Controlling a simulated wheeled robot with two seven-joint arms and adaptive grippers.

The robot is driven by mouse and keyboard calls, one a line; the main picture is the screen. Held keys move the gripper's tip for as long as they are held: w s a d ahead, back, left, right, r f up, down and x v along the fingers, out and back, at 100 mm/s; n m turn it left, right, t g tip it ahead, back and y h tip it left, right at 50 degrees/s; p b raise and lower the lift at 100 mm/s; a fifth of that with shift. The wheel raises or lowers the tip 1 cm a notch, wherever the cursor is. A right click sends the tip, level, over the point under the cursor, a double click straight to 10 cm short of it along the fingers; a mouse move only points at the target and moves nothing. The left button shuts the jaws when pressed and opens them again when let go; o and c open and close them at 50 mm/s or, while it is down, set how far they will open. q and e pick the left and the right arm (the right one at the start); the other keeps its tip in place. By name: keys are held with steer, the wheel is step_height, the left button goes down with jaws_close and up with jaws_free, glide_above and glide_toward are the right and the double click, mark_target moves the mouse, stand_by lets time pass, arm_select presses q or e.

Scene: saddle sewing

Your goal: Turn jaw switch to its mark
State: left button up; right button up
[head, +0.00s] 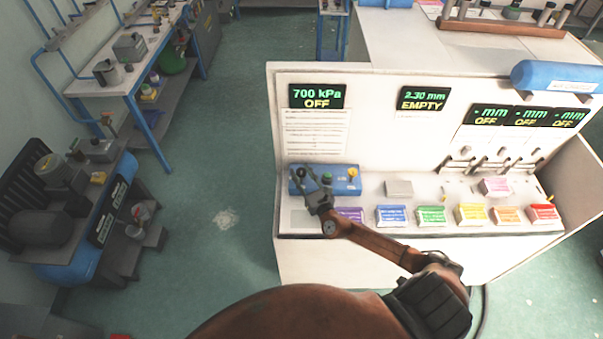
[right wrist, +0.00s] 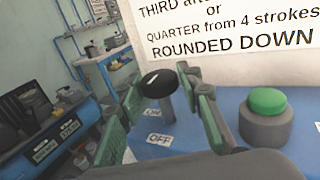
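A switch with a round black knob (right wrist: 158,82) on a grey stem stands on the blue control box (head: 346,187). Labels reading ON and OFF (right wrist: 159,139) lie beside its stem. Whether it is named the jaw switch cannot be read. My right gripper (head: 308,180) is over the left end of the box. In the right wrist view its green-padded fingers (right wrist: 163,84) are apart, one on each side of the knob. Contact with the knob is not clear. My left gripper is not in view.
A green button (right wrist: 267,102) stands right of the switch, and a yellow knob (head: 352,173) is farther right on the box. Several coloured blocks (head: 431,214) line the panel's front. Displays read 700 kPa OFF (head: 317,96) and 2.30 mm EMPTY (head: 424,98).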

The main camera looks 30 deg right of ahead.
steer(key=c, duration=0.7)
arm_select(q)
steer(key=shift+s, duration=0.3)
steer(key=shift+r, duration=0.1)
